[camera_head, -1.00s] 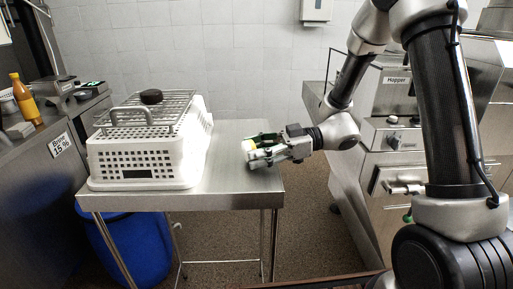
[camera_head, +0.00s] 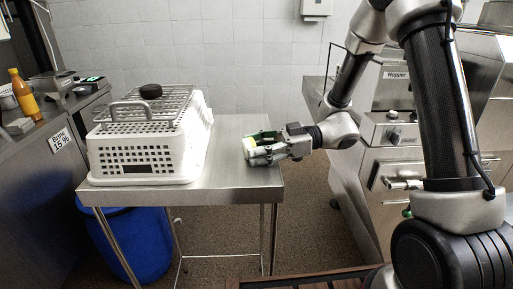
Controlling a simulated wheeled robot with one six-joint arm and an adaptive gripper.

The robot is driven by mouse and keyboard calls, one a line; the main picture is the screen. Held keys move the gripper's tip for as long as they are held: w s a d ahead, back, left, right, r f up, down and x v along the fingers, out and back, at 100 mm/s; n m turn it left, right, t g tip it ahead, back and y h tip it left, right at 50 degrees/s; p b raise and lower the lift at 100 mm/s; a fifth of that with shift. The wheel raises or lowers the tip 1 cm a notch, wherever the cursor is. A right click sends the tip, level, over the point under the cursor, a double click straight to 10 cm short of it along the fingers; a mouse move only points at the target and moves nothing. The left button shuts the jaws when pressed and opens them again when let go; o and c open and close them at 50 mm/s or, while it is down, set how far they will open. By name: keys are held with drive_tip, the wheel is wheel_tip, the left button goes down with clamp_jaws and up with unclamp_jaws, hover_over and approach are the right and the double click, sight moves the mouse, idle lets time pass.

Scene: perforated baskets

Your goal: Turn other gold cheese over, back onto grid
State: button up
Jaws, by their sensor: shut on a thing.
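My gripper (camera_head: 256,149) is at the right part of the steel table, low over its top. It is shut on a small pale-yellow cheese (camera_head: 249,146), most of which the fingers hide. I cannot tell whether the cheese touches the table. The wire grid (camera_head: 178,103) lies on top of the white perforated basket (camera_head: 197,140), to the left of my gripper. A dark round piece (camera_head: 151,91) sits on the grid near its back. No other gold cheese shows on the grid.
The steel table (camera_head: 232,178) is bare between the basket and my gripper. A metal handle (camera_head: 131,105) rises at the basket's front. A blue barrel (camera_head: 140,240) stands below. A counter with a yellow bottle (camera_head: 22,92) is at left, a hopper machine (camera_head: 396,100) at right.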

drive_tip(key=shift+s+f, duration=0.15)
drive_tip(key=shift+f, duration=0.35)
drive_tip(key=o, duration=1.2)
drive_tip(key=r, duration=1.1)
drive_tip(key=shift+w+a, duration=0.1)
drive_tip(key=shift+w, duration=0.1)
